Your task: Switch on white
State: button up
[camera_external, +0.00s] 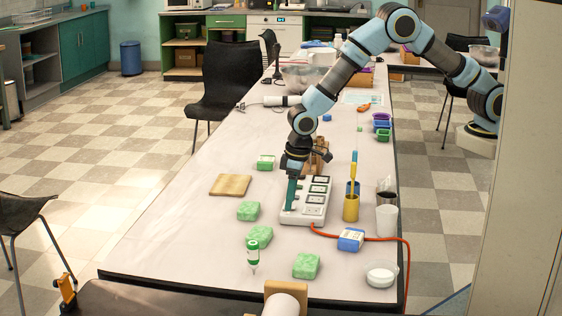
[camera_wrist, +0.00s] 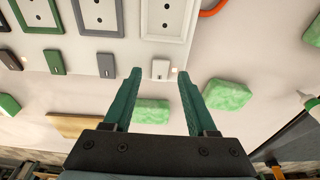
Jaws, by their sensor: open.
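The white power strip (camera_external: 305,203) lies on the table with several sockets along it. In the wrist view its switches stand in a row along one edge: a dark green switch (camera_wrist: 55,62), a grey switch (camera_wrist: 106,65) and the white switch (camera_wrist: 160,69) at the right end. My gripper (camera_external: 293,203) is over the strip's left side, pointing down. In the wrist view my open gripper (camera_wrist: 157,73) has its two green fingertips apart on either side of the white switch, with nothing held. I cannot tell contact or whether the switch is on.
Green sponges (camera_external: 248,211) lie left and in front of the strip, with a wooden board (camera_external: 230,185) further left. A yellow cup (camera_external: 351,206) and a white cup (camera_external: 387,220) stand right. An orange cord (camera_external: 380,239) runs past a blue-and-white box (camera_external: 350,239).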

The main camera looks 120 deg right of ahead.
aim_at(296, 210)
notch_tip(296, 210, up, 10)
jog(key=s+a+b, duration=0.1)
jog(key=b, duration=0.1)
jog(key=shift+r, duration=0.1)
jog(key=s+a+r+n+t, duration=0.1)
jog(key=s+a+r+n, duration=0.3)
jog(key=s+a, duration=0.75)
jog(key=s+a+n, duration=0.2)
jog(key=s+a, duration=0.2)
jog(key=s, duration=0.2)
jog(key=s+a+f+n+y, duration=0.1)
jog(key=s+a, duration=0.4)
jog(key=s, duration=0.2)
jog(key=shift+s+n+g, duration=0.3)
jog(key=shift+n, duration=0.1)
jog(key=shift+f, duration=0.1)
jog(key=shift+c, duration=0.3)
dwell(0.7)
